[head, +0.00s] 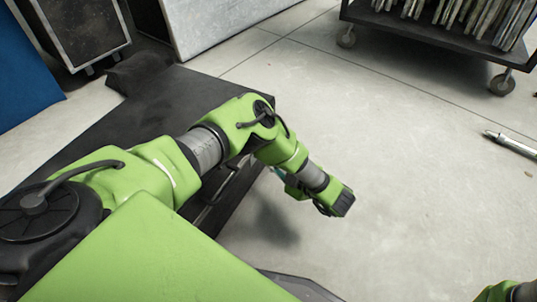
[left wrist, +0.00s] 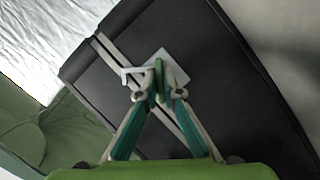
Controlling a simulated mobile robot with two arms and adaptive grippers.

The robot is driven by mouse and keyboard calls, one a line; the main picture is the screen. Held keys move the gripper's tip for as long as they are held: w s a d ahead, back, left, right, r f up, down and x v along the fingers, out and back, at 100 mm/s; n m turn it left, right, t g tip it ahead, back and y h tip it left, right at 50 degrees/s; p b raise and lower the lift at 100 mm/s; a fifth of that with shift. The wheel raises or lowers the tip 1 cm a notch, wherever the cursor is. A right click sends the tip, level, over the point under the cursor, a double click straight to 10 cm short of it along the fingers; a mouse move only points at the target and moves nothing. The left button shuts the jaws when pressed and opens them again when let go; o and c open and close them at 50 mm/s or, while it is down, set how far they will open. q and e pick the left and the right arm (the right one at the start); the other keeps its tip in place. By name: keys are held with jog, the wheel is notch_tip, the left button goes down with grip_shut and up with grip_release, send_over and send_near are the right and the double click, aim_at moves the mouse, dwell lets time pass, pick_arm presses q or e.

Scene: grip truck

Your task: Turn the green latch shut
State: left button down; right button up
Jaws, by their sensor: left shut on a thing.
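In the left wrist view the green latch (left wrist: 159,72) is a small upright green piece in front of a light metal plate (left wrist: 174,66) on a black case (left wrist: 225,70). My left gripper (left wrist: 158,92), with teal and grey fingers, is shut on the green latch, one fingertip on each side of it. In the head view my green left arm reaches over the dark case (head: 130,105) and hides the latch. Only a sliver of teal finger shows there. My right gripper is not in view.
A metal rail (left wrist: 110,52) runs along the case beside the plate. In the head view a wheeled cart (head: 440,30) stands at the top right and a pen-like tool (head: 510,143) lies on the floor. The floor (head: 400,180) right of my arm is mostly clear.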

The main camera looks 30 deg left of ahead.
pick_arm(q)
jog(key=shift+d+f+n+t+y+p, duration=0.15)
jog(key=shift+n+t+y, duration=0.4)
jog(key=shift+n, duration=0.95)
jog(key=shift+a+n+t+y+p, duration=0.1)
jog(key=shift+n+t+y+p, duration=0.4)
jog(key=shift+n, duration=1)
jog(key=c, duration=2.2)
grip_release()
